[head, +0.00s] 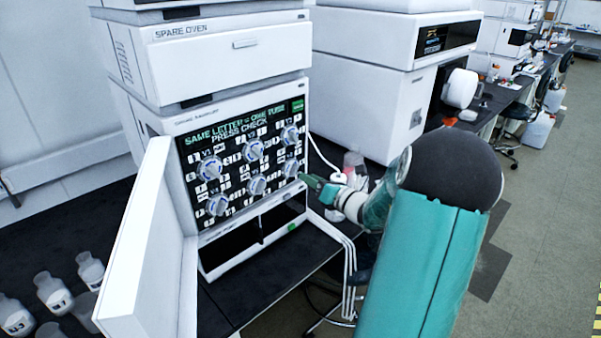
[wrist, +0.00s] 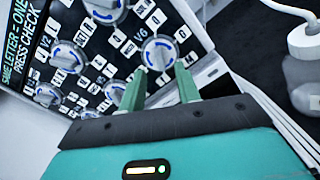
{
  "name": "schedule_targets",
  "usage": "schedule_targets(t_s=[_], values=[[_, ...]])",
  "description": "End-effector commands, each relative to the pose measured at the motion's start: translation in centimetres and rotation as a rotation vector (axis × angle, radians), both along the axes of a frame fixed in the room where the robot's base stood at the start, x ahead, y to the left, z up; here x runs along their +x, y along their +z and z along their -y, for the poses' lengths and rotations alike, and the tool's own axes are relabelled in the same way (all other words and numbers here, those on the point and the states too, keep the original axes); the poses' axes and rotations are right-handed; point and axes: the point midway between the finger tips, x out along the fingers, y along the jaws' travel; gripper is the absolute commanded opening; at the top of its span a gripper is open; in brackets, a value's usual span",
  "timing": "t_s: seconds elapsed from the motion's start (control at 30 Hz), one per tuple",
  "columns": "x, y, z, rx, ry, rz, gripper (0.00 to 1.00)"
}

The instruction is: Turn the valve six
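Valve six (head: 290,166) is a round white knob with blue arrow marks, at the lower right of the instrument's dark panel. It also shows in the wrist view (wrist: 160,52), with the label V6 beside it. My gripper (head: 310,182) is at the panel's right edge, just right of and below this knob. In the wrist view my gripper (wrist: 161,72) is open, its two green fingers apart with nothing between them. The knob lies just beyond the fingertips, roughly centred between them. I see no clear contact.
Several similar knobs sit on the panel, including valve three (head: 289,135) above and valve five (head: 257,185) to the left. An open white door (head: 150,235) stands left. White tubes (head: 349,265) hang at right.

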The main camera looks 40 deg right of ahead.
Motion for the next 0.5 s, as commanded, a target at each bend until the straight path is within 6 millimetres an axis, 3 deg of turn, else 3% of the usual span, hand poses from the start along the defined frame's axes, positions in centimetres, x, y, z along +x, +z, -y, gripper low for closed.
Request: schedule_targets(t_s=[0.2, 0.5], values=[[3.8, 0.0, -0.1, 0.000, 0.003, 0.001, 0.33], [5.2, 0.0, 0.0, -0.001, 0.000, 0.000, 0.33]])
